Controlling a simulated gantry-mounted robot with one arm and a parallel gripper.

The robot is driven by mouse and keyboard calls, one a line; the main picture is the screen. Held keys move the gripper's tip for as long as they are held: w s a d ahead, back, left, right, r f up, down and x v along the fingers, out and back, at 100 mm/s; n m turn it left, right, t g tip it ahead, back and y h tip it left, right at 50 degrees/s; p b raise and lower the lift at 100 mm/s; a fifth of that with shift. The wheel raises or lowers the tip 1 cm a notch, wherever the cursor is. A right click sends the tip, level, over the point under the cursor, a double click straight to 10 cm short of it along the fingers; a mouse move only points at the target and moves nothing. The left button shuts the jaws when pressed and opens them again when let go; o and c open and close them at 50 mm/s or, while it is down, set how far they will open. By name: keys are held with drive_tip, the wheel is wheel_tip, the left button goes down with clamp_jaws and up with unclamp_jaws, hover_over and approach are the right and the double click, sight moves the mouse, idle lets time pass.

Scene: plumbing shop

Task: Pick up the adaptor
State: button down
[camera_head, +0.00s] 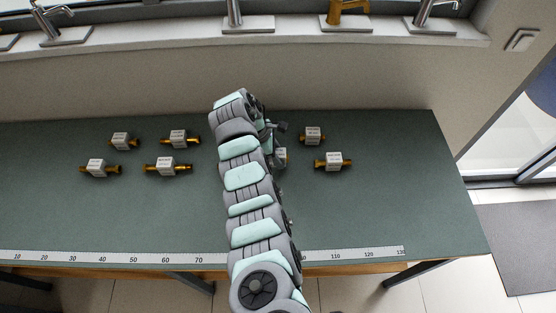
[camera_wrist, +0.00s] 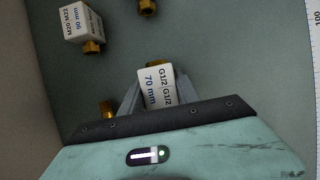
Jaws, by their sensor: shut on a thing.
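Several brass adaptors with white labelled blocks lie on the green table. In the wrist view my gripper (camera_wrist: 158,82) is shut on an adaptor (camera_wrist: 157,92) whose label reads "G1/2 G1/2 70 mm". One brass end of it shows beyond the fingers; the other end is hidden by the gripper body. In the head view my arm covers most of the gripper, and a white block (camera_head: 281,155) shows just right of it. I cannot tell whether the held adaptor is touching the table.
Another adaptor (camera_wrist: 80,24), labelled "M20 M22 90 mm", lies at upper left in the wrist view. A brass end (camera_wrist: 106,110) shows beside the left finger. Two adaptors (camera_head: 333,161) lie right of my arm and several (camera_head: 168,167) lie left. A ruler (camera_head: 130,257) runs along the table's front edge.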

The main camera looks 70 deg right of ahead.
sight(278, 152)
wheel_tip(278, 152, up, 16)
drive_tip(key=p, duration=0.1)
drive_tip(key=shift+r, duration=0.25)
